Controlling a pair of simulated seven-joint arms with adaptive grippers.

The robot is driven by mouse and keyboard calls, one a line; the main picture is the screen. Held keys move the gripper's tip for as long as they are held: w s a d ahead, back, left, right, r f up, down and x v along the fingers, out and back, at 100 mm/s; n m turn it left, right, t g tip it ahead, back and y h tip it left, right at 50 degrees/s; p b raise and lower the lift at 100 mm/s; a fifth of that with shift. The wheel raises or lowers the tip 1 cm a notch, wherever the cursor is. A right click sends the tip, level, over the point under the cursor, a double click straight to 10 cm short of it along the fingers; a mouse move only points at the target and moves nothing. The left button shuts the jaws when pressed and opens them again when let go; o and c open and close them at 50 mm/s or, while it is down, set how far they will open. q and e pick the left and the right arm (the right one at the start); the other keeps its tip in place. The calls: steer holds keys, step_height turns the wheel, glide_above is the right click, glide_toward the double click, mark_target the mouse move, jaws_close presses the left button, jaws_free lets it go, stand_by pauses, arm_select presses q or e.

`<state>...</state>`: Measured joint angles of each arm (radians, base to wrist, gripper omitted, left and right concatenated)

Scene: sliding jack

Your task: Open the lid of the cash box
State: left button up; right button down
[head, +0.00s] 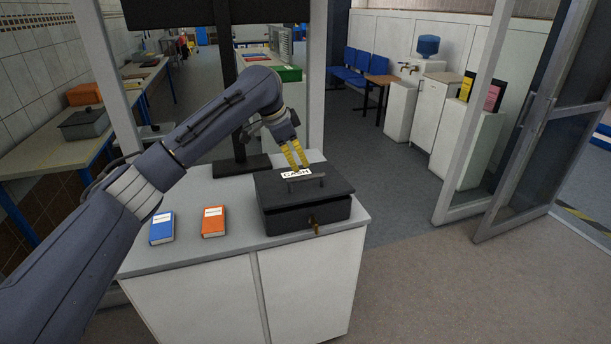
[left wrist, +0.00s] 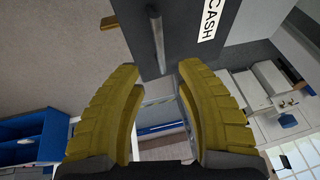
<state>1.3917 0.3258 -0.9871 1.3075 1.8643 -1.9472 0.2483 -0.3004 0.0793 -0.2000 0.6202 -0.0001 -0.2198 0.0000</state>
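The dark cash box (head: 290,220) stands on the grey counter. Its lid (head: 335,187) is down, with a white CASH label and a bar handle (head: 306,180) on top. A brass key (head: 315,224) sits at the front. My left gripper (head: 297,161) is just above the lid, near the label and handle. In the left wrist view the yellow fingers (left wrist: 160,70) are apart, and the handle (left wrist: 156,38) lies ahead of and between the tips. I cannot tell whether they touch it. The CASH label (left wrist: 210,18) is to its right. My right gripper is not in view.
A blue book (head: 162,228) and an orange book (head: 213,222) lie on the counter (head: 240,240) left of the box. A dark stand (head: 240,163) rises behind it. The counter's right edge is close to the box. Glass door (head: 540,130) stands farther right.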

arm_select(q)
steer(key=shift+x, duration=3.95)
steer(key=shift+c, duration=0.4)
jaws_close()
